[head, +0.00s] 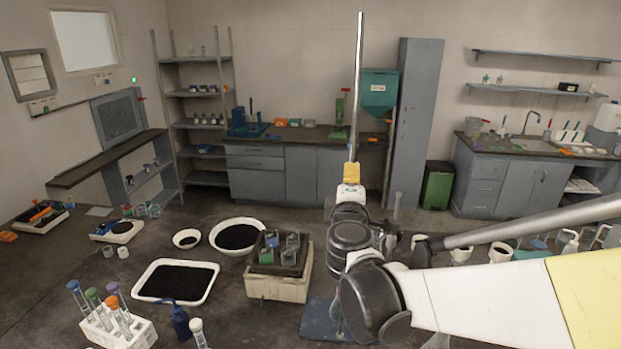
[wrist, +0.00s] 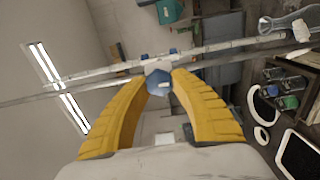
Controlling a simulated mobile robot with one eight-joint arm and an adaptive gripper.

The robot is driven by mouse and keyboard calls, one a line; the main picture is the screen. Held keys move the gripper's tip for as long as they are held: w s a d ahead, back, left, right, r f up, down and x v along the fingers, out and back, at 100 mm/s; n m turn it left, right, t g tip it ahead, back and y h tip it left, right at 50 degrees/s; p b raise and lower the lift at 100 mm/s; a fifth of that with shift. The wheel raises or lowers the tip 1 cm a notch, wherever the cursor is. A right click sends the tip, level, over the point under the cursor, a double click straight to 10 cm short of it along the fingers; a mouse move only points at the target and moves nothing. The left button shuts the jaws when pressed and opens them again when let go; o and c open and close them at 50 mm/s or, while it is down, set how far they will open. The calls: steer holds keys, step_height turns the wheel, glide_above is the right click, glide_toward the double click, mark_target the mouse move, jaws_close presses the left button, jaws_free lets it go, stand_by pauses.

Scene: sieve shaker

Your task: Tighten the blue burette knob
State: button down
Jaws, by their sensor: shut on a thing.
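The blue burette knob (wrist: 160,82) is a small faceted blue piece in the middle of the wrist view. My gripper (wrist: 162,76) has its two ridged yellow fingers closed in on the knob from both sides. A pale clamp body (wrist: 158,66) sits just beyond the knob, against a long pale tube and rod (wrist: 220,47). In the head view the rod (head: 358,80) stands upright, and my gripper (head: 352,172) is at its lower visible part. The knob is hidden behind my arm there. Whether the knob is turned cannot be told.
A blue stand base (head: 322,318) shows beside my arm on the dark bench. To the left are a box with several small jars (head: 278,288), black-filled trays (head: 178,280) and a white tube rack (head: 122,333). Flasks and beakers stand to the right, behind my arm.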

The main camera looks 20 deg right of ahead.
stand_by(0.3)
steer(key=c, duration=1.1)
jaws_free()
steer(key=shift+o, duration=0.2)
steer(key=v, duration=1.2)
